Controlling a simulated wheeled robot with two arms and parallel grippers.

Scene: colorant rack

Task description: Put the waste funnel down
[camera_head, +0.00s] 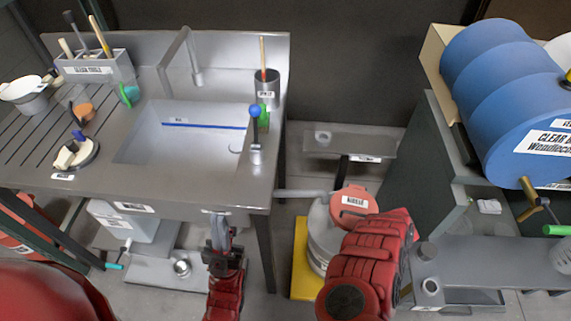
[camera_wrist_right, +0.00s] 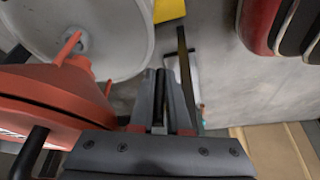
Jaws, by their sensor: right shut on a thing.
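The orange-red waste funnel (camera_head: 354,200) with a white label shows just beyond my red right forearm in the head view, above a pale drum (camera_head: 318,245). In the right wrist view the funnel (camera_wrist_right: 45,90) fills the left side, partly in front of the drum (camera_wrist_right: 115,30). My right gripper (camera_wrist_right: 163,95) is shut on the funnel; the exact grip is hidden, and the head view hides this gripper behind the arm.
The drum stands on a yellow base (camera_head: 301,262). A steel sink (camera_head: 180,130) with tools is at left. A blue drum (camera_head: 510,85) lies on a rack at right. A grey shelf (camera_head: 350,142) lies behind the funnel, with a small round item on its left end.

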